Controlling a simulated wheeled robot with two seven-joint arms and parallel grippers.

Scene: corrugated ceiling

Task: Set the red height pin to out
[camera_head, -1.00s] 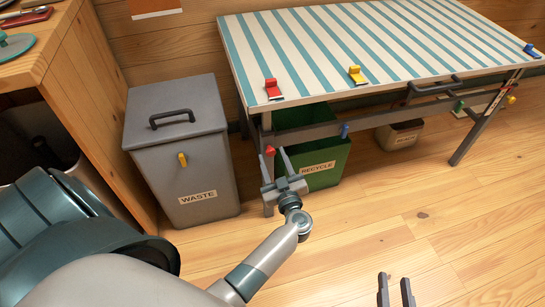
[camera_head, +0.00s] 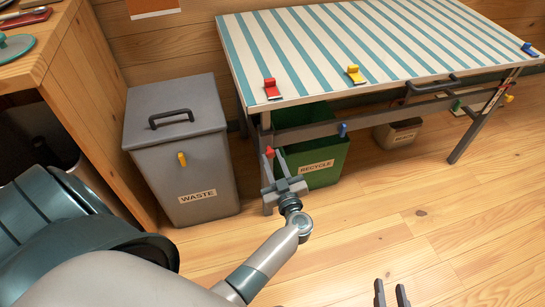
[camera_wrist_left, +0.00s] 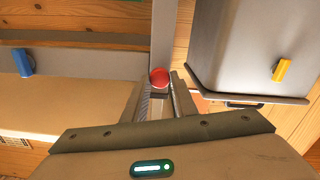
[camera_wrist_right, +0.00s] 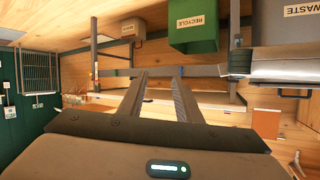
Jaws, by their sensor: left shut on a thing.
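The red height pin (camera_head: 269,152) is on the table's near-left leg, below the striped top. My left gripper (camera_head: 273,157) is shut on it, with the fingers on either side. In the left wrist view the pin's round red head (camera_wrist_left: 159,77) shows between the fingertips (camera_wrist_left: 158,82). The pin's shaft is hidden. My right gripper (camera_head: 392,290) is open and empty above the floor at the bottom of the head view. Its spread fingers also show in the right wrist view (camera_wrist_right: 158,82).
The striped table (camera_head: 330,60) carries red (camera_head: 271,88) and yellow (camera_head: 354,74) clamps. A blue pin (camera_head: 342,130) is on its rail. The grey waste bin (camera_head: 180,150) stands close left of the leg, the green recycle bin (camera_head: 325,165) behind it. The floor at right is clear.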

